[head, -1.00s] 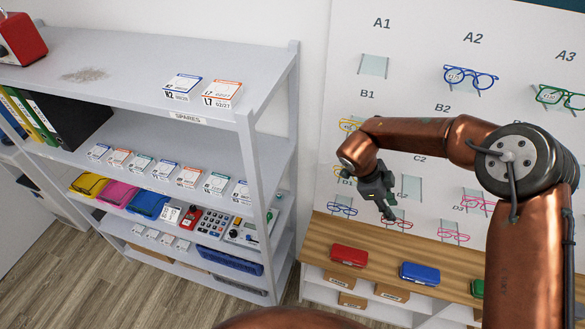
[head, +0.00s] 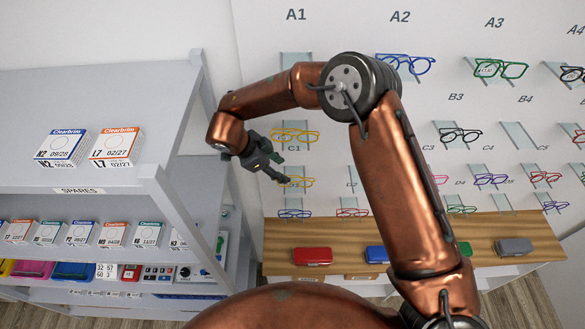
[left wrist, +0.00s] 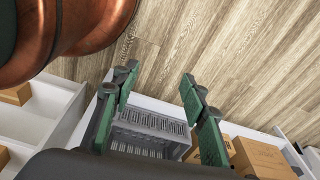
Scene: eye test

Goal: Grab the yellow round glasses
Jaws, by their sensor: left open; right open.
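Two yellow-framed glasses hang on the white display wall in the head view. The upper yellow pair (head: 296,134) hangs above the label C1, and the lower yellow pair (head: 298,182) hangs below it. The lenses are too small to tell surely which pair is round. My right gripper (head: 281,168) is open and empty, just left of the two pairs in the picture; its fingers overlap the left end of the lower pair. I cannot tell whether they touch. My left gripper (left wrist: 158,90) is open and empty in the left wrist view, above a grey crate (left wrist: 150,127).
Blue glasses (head: 405,63) and green glasses (head: 501,69) hang higher up. Red (head: 312,256), blue (head: 376,254), green (head: 465,248) and grey cases (head: 514,246) lie on the wooden ledge (head: 400,232). A grey shelf unit (head: 100,190) stands left, close to my right gripper.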

